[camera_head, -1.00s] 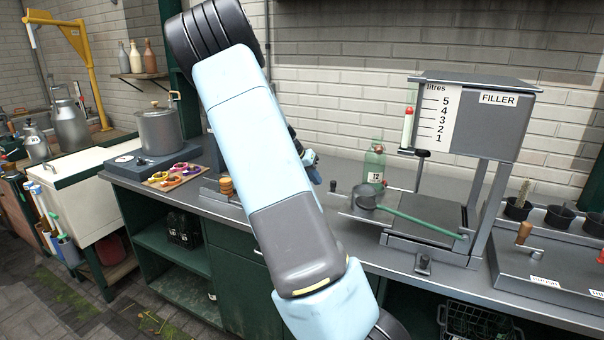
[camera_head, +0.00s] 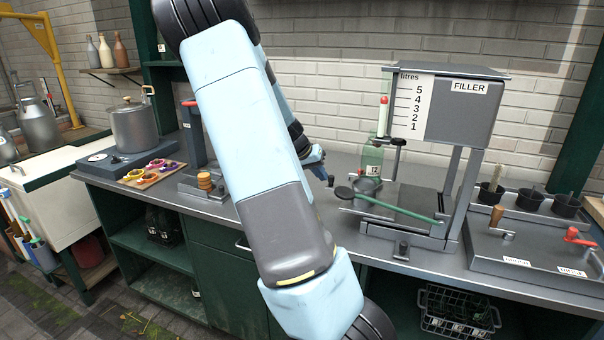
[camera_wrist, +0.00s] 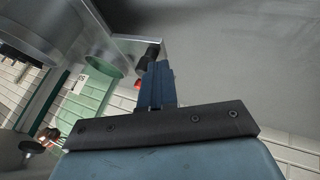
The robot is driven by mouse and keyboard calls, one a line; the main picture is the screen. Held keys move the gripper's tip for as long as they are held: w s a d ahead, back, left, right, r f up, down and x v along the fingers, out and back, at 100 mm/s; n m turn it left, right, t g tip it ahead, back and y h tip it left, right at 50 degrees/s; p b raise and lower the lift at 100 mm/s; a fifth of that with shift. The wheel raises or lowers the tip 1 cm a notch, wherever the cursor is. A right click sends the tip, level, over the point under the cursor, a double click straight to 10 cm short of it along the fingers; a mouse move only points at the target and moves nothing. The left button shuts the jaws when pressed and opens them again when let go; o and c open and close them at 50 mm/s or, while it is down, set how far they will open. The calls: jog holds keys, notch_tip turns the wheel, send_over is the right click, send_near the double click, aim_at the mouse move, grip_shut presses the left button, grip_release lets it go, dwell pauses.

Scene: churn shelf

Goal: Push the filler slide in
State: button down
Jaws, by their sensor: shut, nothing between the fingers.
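The grey filler (camera_head: 465,105) stands on the bench with its litre scale and a red-topped gauge tube (camera_head: 383,115). My gripper (camera_head: 319,160) is shut and empty, left of the bottle and just above the knob. In the wrist view the fingertips (camera_wrist: 156,75) overlap a dark knob-like part (camera_wrist: 150,52); contact is unclear.
A green-handled ladle (camera_head: 400,209) lies across the front of the filler base. To the right is a grey unit with black cups (camera_head: 527,200) and handles. To the left are a tray of coloured rings (camera_head: 152,172) and a steel pot (camera_head: 134,128).

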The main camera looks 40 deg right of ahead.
jog(key=s+d, duration=0.1)
jog(key=s, duration=0.1)
jog(key=s+d, duration=0.1)
jog(key=s, duration=0.1)
jog(key=s+d, duration=0.2)
jog(key=s, duration=0.1)
jog(key=shift+s, duration=0.1)
jog(key=w+a+r, duration=0.5)
jog(key=a+r, duration=0.3)
jog(key=shift+a, duration=0.3)
dwell(0.3)
